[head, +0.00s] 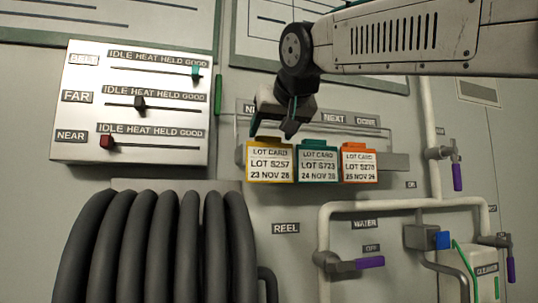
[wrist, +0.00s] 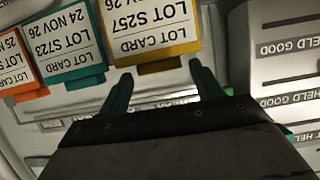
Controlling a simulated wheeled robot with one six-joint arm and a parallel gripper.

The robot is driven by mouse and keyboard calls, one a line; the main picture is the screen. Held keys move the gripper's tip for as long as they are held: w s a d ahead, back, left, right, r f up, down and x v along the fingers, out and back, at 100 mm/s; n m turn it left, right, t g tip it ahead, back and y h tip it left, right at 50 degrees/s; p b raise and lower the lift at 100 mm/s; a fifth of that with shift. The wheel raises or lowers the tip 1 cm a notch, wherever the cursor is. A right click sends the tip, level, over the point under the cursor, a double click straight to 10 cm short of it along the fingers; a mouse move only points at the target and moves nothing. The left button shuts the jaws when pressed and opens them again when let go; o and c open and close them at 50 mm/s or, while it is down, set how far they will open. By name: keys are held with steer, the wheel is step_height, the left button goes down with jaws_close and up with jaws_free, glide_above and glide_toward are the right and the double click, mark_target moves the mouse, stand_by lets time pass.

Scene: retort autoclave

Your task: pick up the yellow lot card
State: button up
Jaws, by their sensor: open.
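The yellow lot card (head: 269,163) hangs at the left of a row of cards on a wall rack; it reads LOT S257, 23 NOV 26. In the wrist view the yellow card (wrist: 155,35) appears upside down, just beyond the fingertips. My gripper (head: 273,131) is open and empty, just above the yellow card's top edge. In the wrist view its two green fingers (wrist: 158,80) stand apart, one toward each side of the card's yellow top edge. I cannot tell from these views how deep the fingers are relative to the card.
A teal card (head: 318,163) hangs close to the right of the yellow one, then an orange card (head: 360,163). A slider panel (head: 135,105) is at the left. A hose reel (head: 155,250) stands below. Pipes with a purple-handled valve (head: 370,263) are at the lower right.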

mark_target(267, 141)
steer(key=x, duration=0.5)
steer(key=shift+w, duration=0.3)
steer(key=c, duration=0.7)
steer(key=shift+c, duration=0.2)
steer(key=shift+s+r, duration=0.1)
steer(key=shift+r, duration=0.05)
steer(key=shift+s+r, duration=0.15)
steer(key=shift+r, duration=0.5)
step_height(267, 141, up, 5)
steer(key=shift+r, duration=0.2)
steer(key=s+d, duration=0.3)
steer(key=s, duration=0.6)
steer(key=s+d, duration=0.4)
steer(key=s, duration=0.5)
steer(key=shift+s, duration=0.2)
